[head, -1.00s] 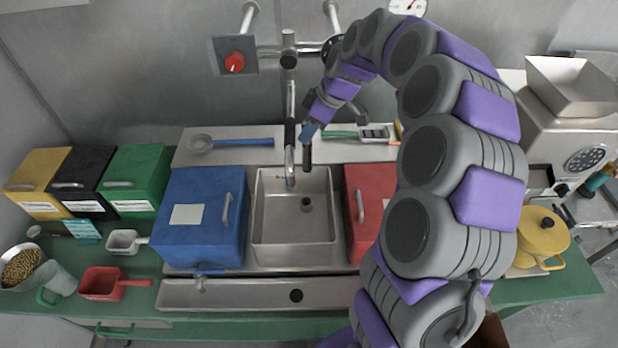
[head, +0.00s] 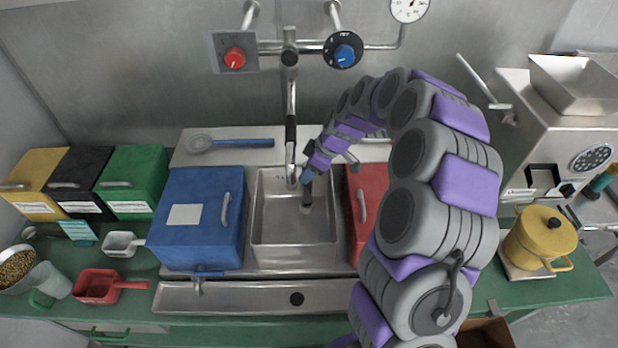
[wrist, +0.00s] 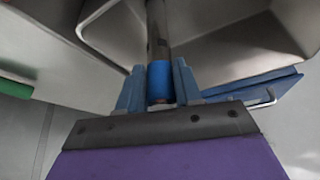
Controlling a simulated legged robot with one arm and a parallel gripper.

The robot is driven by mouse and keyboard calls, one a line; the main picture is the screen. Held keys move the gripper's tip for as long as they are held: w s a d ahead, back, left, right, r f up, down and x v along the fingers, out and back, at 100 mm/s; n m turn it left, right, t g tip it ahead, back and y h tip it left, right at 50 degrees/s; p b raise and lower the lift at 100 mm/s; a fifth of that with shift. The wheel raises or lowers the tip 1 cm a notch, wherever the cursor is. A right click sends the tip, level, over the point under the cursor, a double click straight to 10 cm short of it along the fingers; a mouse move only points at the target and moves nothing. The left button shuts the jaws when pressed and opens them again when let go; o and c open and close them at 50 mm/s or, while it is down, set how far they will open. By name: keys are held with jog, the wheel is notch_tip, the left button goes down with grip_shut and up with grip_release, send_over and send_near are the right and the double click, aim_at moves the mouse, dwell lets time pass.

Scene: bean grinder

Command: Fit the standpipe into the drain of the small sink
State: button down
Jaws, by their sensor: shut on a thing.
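The standpipe (wrist: 157,35) is a dark tube with a blue end. My gripper (wrist: 159,85) is shut on the blue end in the wrist view. In the head view my gripper (head: 308,174) is over the small sink (head: 276,236), a steel basin between the blue and red boxes. The standpipe (head: 306,198) points down from it into the basin, close to upright. Its lower end is at or just above the drain (head: 306,210). I cannot tell whether it is inside the drain. The sink's wall also shows in the wrist view (wrist: 235,65).
The faucet spout (head: 291,150) hangs just left of my gripper. A blue box (head: 190,245) stands left of the sink and a red box (head: 365,190) right of it. A blue-handled strainer (head: 235,143) lies on the back ledge.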

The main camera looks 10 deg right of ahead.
jog(key=f, duration=0.3)
jog(key=shift+s+a, duration=0.25)
jog(key=shift+s, duration=0.15)
jog(key=c, duration=1.2)
grip_release()
jog(key=shift+c, duration=0.2)
jog(key=o, duration=0.3)
jog(key=shift+w+d, duration=0.1)
jog(key=shift+w, duration=0.2)
jog(key=shift+o, duration=0.8)
jog(key=shift+r, duration=0.15)
jog(key=p+v, duration=0.2)
jog(key=v, duration=1)
